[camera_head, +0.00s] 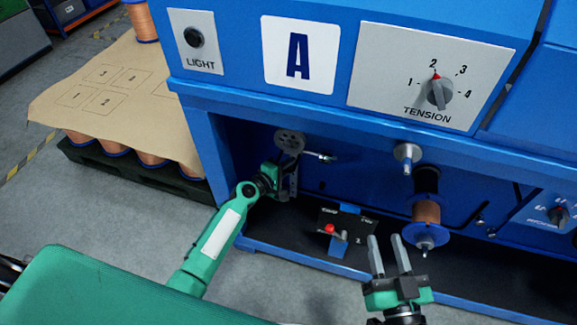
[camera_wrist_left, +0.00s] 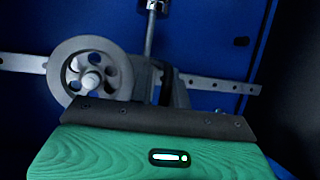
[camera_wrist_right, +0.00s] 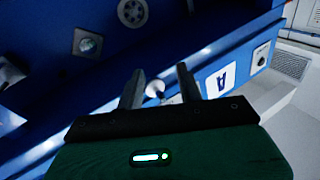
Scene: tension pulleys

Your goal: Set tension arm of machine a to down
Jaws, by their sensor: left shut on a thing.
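Machine A (camera_head: 350,160) is the blue machine with the white "A" plate (camera_head: 299,54). Its tension arm shows in the left wrist view as a grey perforated bar (camera_wrist_left: 218,87) with a spoked pulley wheel (camera_wrist_left: 90,78). The wheel also shows in the head view (camera_head: 290,141), in the recess at the left. My left gripper (camera_head: 285,170) is beside the wheel and shut on the tension arm; the exact contact is partly hidden by its own body. My right gripper (camera_head: 388,245) is open and empty, in front of the recess, left of the copper spool.
A copper spool (camera_head: 426,212) hangs in the recess. A small black panel with a red-knobbed lever (camera_head: 330,228) is low in the middle. The tension dial (camera_head: 438,91) points near 2. A pallet of spools under cardboard (camera_head: 110,95) stands at the left.

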